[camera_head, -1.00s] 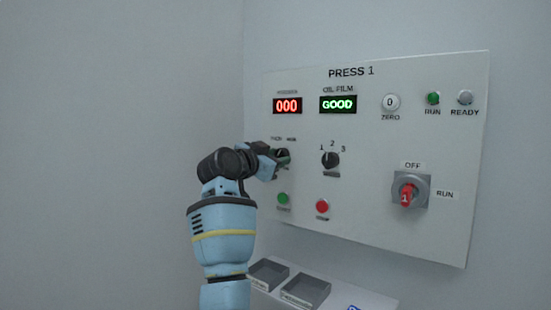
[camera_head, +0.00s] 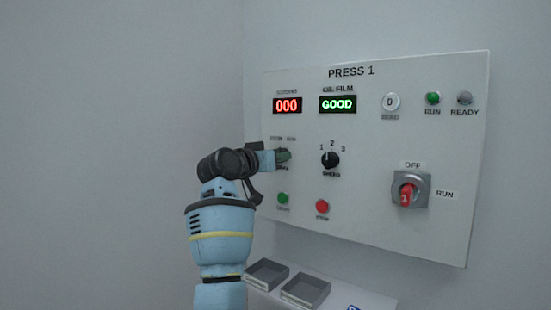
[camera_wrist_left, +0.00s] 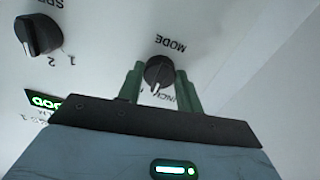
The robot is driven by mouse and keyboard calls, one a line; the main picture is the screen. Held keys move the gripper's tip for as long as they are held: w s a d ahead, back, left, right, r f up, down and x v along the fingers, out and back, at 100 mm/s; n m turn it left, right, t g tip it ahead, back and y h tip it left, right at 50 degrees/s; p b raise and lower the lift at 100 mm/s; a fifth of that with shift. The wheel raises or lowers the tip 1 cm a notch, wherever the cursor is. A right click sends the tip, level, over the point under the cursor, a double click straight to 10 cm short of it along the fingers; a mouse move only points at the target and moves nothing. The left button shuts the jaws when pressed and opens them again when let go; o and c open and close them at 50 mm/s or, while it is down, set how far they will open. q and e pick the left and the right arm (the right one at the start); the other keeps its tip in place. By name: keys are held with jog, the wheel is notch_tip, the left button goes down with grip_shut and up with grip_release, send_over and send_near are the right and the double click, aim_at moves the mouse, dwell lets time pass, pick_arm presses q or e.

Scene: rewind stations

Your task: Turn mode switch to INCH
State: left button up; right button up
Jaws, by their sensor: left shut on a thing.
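The mode switch is a round black knob (camera_wrist_left: 159,72) with a white pointer line, under the word MODE, which reads upside down in the left wrist view. The pointer aims down in that view, a little left of the partly hidden INCH label (camera_wrist_left: 175,98). My left gripper (camera_wrist_left: 160,86) has its two green fingers on either side of the knob and is shut on it. In the head view my left gripper (camera_head: 283,156) is at the panel's left side and covers most of the switch. My right gripper is not in view.
The white PRESS 1 panel (camera_head: 420,130) also carries a speed knob (camera_head: 330,160), a green button (camera_head: 283,198), a red button (camera_head: 322,206) and a red-handled rotary switch (camera_head: 408,194). Two grey trays (camera_head: 305,290) sit on a shelf below.

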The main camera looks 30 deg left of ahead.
pick_arm(q)
jog(key=n, duration=0.6)
dwell(0.6)
jog(key=o, duration=1)
jog(key=shift+s+a, duration=0.15)
jog(key=shift+s, duration=1.8)
jog(key=shift+s+a, duration=0.15)
jog(key=shift+s, duration=1.8)
